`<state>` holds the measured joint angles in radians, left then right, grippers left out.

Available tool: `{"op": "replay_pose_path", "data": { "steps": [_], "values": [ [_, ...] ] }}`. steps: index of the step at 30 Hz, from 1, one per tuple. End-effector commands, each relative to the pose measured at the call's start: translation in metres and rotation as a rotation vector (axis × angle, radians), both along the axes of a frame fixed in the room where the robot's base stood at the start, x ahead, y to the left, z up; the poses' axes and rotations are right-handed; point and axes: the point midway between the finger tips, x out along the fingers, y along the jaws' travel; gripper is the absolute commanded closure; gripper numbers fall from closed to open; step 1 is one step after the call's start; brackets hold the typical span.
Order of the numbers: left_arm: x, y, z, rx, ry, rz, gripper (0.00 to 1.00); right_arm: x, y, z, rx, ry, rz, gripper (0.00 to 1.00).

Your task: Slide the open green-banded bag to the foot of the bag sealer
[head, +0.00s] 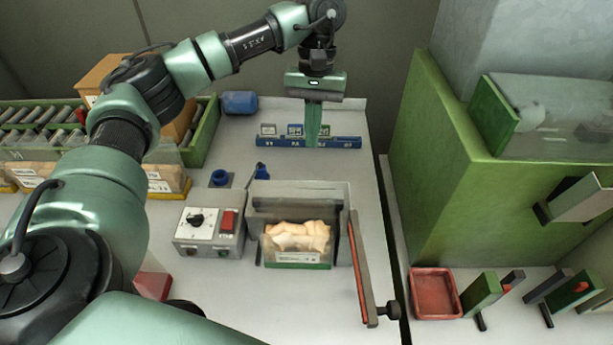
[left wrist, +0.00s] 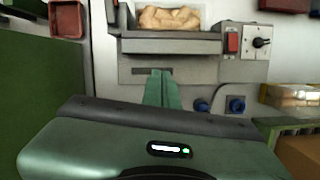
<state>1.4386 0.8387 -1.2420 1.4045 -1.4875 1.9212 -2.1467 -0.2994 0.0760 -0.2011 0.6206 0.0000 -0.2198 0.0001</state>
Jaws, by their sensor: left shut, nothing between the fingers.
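The open bag (head: 297,258) has a green band and a white label, with pale tan stoppers showing at its top. It stands upright close against the front of the grey bag sealer (head: 292,196), between its control box and its red-edged arm; I cannot tell whether they touch. In the left wrist view the stoppers (left wrist: 168,18) show beyond the sealer (left wrist: 200,72). My left gripper (head: 311,142) is shut and empty, pointing down behind the sealer, apart from the bag. Its fingers also show in the left wrist view (left wrist: 161,78). My right gripper is not in view.
The control box (head: 207,228) has a dial and a red switch. A blue labelled strip (head: 345,142) lies by my left gripper. A red tray (head: 435,293) and a large green machine (head: 440,170) stand at right.

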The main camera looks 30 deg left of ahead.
Motion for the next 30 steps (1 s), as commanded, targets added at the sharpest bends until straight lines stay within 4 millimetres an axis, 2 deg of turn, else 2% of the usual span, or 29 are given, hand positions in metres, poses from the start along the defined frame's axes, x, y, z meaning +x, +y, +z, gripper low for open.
{"op": "replay_pose_path", "data": {
  "steps": [5,14,21,30],
  "values": [
    [-0.008,-0.002,-0.026,0.002,0.004,0.002,1.00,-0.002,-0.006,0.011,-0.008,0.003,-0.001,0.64],
    [-0.023,-0.008,-0.088,0.002,0.005,0.004,1.00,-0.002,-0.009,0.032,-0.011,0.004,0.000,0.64],
    [-0.050,-0.020,-0.087,0.002,0.000,0.004,1.00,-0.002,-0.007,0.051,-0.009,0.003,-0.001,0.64],
    [-0.058,-0.024,-0.091,0.002,0.000,0.006,1.00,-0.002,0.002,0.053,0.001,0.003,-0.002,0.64]
  ]
}}
